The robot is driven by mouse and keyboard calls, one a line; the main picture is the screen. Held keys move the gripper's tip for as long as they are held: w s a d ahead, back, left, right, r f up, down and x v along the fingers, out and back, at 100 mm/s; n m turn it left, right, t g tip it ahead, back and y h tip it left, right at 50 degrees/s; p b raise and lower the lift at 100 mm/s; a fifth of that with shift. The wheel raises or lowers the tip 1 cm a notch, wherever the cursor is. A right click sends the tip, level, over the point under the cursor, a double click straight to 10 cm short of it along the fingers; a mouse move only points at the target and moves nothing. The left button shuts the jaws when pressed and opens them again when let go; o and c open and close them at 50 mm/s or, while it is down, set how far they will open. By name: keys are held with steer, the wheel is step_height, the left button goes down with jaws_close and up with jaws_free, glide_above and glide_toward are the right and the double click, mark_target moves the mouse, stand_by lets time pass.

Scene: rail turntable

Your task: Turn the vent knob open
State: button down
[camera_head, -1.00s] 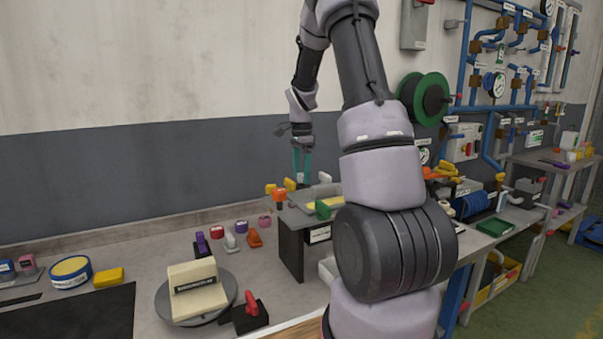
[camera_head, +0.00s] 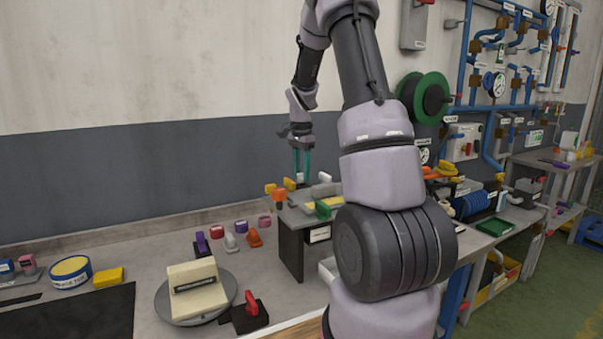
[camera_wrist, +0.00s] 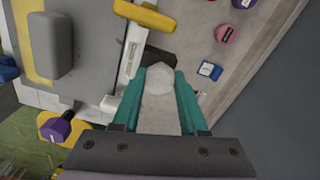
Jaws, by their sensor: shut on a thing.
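My gripper (camera_head: 301,165) points down over the raised stand at the back of the bench, with teal fingers. In the wrist view my gripper (camera_wrist: 160,95) is shut on a pale grey-white knob (camera_wrist: 159,78), one finger on each side of it. The knob sits beside a white fitting with a small label (camera_wrist: 133,55). I cannot read the label, so I cannot tell whether this is the vent knob. In the head view the knob is too small to make out between the fingers.
A yellow handle (camera_wrist: 143,18) lies close ahead of the fingers. A grey block (camera_wrist: 50,45) and a purple knob (camera_wrist: 56,129) are to the left. The stand (camera_head: 292,250) also carries orange (camera_head: 279,195) and green (camera_head: 323,208) handles. A round turntable (camera_head: 165,305) is at front left.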

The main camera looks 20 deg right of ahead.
steer(key=n, duration=1.1)
steer(key=shift+s+d, duration=0.1)
steer(key=shift+d+n, duration=0.1)
steer(key=shift+n, duration=1.8)
steer(key=shift+r, duration=0.1)
steer(key=shift+c, duration=2.2)
jaws_free()
